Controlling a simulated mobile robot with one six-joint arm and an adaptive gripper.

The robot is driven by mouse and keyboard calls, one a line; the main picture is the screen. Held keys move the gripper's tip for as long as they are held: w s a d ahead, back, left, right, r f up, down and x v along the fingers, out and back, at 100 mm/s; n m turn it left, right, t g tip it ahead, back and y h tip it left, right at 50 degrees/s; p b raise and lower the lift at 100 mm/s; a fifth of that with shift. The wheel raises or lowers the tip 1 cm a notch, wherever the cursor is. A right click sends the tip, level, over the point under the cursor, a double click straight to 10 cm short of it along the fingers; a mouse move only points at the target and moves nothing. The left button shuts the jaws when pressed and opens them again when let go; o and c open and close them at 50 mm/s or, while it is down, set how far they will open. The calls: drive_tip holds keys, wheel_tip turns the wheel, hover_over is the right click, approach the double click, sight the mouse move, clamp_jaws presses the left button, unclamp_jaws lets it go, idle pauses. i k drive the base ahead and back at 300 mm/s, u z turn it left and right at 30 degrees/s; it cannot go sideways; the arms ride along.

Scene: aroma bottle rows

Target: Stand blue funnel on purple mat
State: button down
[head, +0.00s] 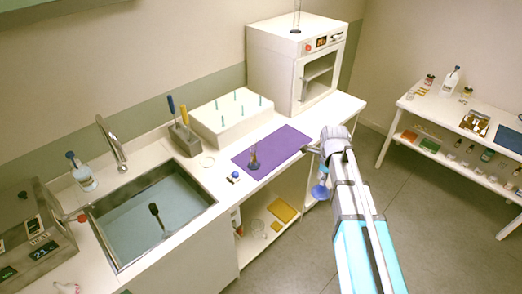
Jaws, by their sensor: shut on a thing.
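The purple mat (285,146) lies flat on the white counter, between the sink and the oven. My gripper (322,168) is to the right of the mat, past the counter's front edge. It is shut on the blue funnel (320,191), which hangs below it with its wide, round end low. My arm and gripper partly hide the funnel's upper part and the fingertips.
A white peg rack (228,119) and an oven (293,65) stand behind the mat. A tall glass piece (296,22) is on the oven. A small bottle (234,177) and a clear dish (207,161) are left of the mat. The mat's middle and right are clear.

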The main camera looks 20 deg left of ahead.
sight(282, 144)
drive_tip(key=u, duration=0.3)
drive_tip(key=i, duration=1)
drive_tip(key=u, duration=0.1)
